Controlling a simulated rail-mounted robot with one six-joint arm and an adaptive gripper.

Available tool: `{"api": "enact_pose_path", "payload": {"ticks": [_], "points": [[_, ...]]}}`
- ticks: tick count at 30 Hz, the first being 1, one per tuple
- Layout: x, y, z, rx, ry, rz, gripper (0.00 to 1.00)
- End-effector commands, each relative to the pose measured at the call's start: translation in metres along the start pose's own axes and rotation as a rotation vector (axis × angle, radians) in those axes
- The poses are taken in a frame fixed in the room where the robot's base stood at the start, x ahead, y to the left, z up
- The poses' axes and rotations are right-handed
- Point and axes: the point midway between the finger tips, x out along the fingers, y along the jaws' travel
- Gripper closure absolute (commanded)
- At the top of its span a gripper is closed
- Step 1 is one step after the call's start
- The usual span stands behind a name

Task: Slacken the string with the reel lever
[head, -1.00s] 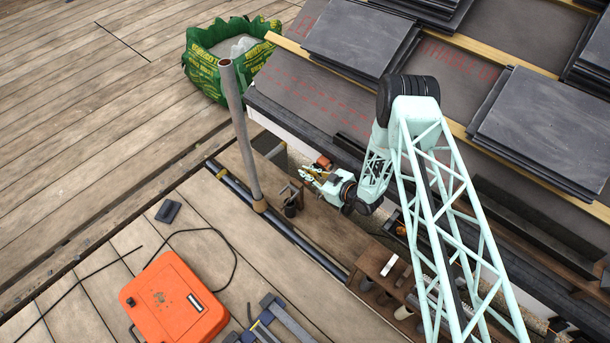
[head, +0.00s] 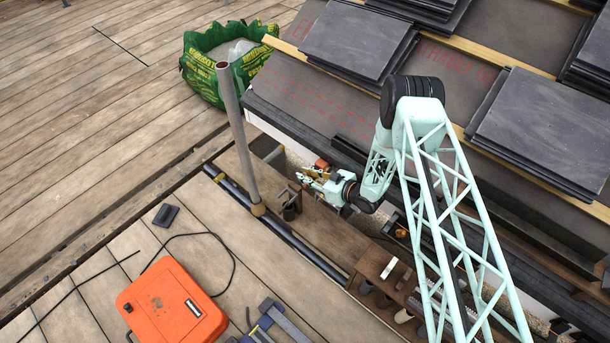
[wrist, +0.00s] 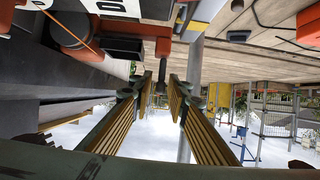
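The orange reel (head: 322,163) sits at the roof's lower edge beside the wall. In the wrist view, an orange body (wrist: 72,30) with an orange string (wrist: 66,29) shows at the upper left, probably this reel. A short dark knob-ended piece (wrist: 163,70), possibly the reel lever, hangs below the dark and white housing. My gripper (head: 308,174) is close beside the reel. In the wrist view, its yellow-ribbed fingers (wrist: 166,84) stand apart, with the dark piece between or just beyond their tips. I cannot tell whether they touch it.
A grey upright pole (head: 238,135) stands left of my gripper. A brown bench (head: 385,272) with several pots is nearer. An orange case (head: 172,303) and black cable lie on the deck.

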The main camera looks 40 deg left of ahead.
Motion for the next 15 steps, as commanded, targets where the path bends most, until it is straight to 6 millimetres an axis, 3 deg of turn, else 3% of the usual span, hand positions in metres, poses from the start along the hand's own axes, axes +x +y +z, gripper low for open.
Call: {"api": "enact_pose_path", "payload": {"ticks": [15], "points": [[-0.0039,0.0003,-0.0001,0.0,0.0,0.0,0.78]]}}
